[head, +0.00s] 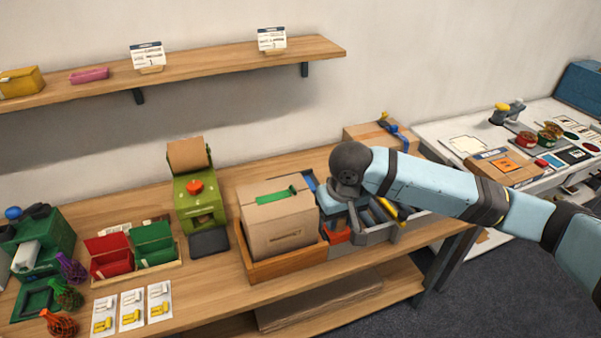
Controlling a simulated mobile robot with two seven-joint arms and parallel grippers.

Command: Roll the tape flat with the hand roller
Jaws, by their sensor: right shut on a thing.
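A brown carton (278,228) stands in a wooden tray (288,268) on the bench. A green strip of tape (271,197) lies along its top, with a darker green piece at its right end. My right gripper (337,200) points down just right of the carton, over a grey tool caddy (376,234). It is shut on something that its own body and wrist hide. An orange-red piece (335,237) shows just below it. I cannot make out the hand roller for certain. My left gripper is not in view.
Dark and yellow-handled tools (388,208) lie in the caddy. A green dispenser (199,203), red and green bins (109,254) and a green machine (42,250) stand to the left. Another carton (372,136) stands behind my right arm. A shelf (200,64) hangs above.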

